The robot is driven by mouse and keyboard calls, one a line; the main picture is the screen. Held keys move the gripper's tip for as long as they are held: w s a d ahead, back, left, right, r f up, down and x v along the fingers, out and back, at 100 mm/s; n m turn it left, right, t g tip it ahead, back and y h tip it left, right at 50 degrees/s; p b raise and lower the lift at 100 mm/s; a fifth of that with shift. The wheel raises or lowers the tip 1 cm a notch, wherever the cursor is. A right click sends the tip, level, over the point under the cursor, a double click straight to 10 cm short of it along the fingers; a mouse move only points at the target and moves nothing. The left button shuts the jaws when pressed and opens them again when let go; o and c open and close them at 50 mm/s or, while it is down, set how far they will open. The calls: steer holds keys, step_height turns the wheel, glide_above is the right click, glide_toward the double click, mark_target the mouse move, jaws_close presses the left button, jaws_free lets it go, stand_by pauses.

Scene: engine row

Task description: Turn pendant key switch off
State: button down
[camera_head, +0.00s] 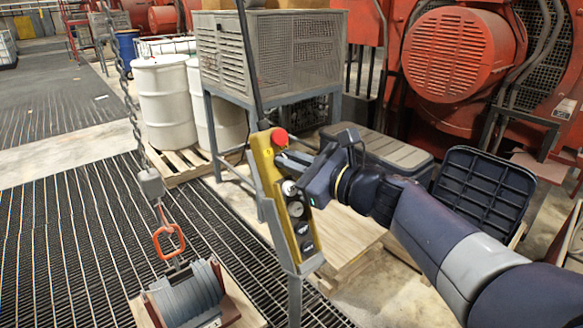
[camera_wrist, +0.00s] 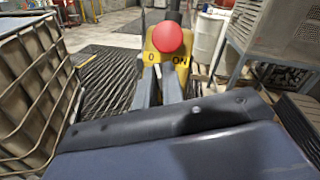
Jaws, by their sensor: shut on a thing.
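The yellow pendant (camera_head: 264,165) is upright on a grey stand, with a red mushroom button (camera_head: 279,137) at its top and several dark round controls below. In the wrist view the red button (camera_wrist: 167,37) sits above the markings "0" and "ON" on the yellow face (camera_wrist: 151,48). My gripper (camera_head: 284,160) reaches in from the right to the pendant just below the red button. In the wrist view its two fingers (camera_wrist: 161,72) are shut on the key switch between the two markings. The fingers hide the key, so its angle cannot be told.
A chain hoist with an orange hook (camera_head: 168,242) hangs left of the pendant, above a grey coil (camera_head: 187,295). White drums (camera_head: 164,100) stand on a pallet behind. A caged tank (camera_wrist: 35,85) is at left in the wrist view. Grating floor lies open at left.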

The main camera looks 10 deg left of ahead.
steer(key=shift+n+g, duration=0.5)
steer(key=shift+n, duration=0.5)
steer(key=c, duration=1.5)
jaws_free()
steer(key=shift+d+b, duration=0.1)
steer(key=shift+b, duration=0.2)
steer(key=b+v, duration=0.1)
steer(key=v, duration=0.9)
steer(key=shift+s+d+f+b, duration=0.1)
steer(key=shift+s+d+b, duration=0.05)
steer(key=shift+d+b, duration=0.2)
steer(key=shift+a, duration=0.1)
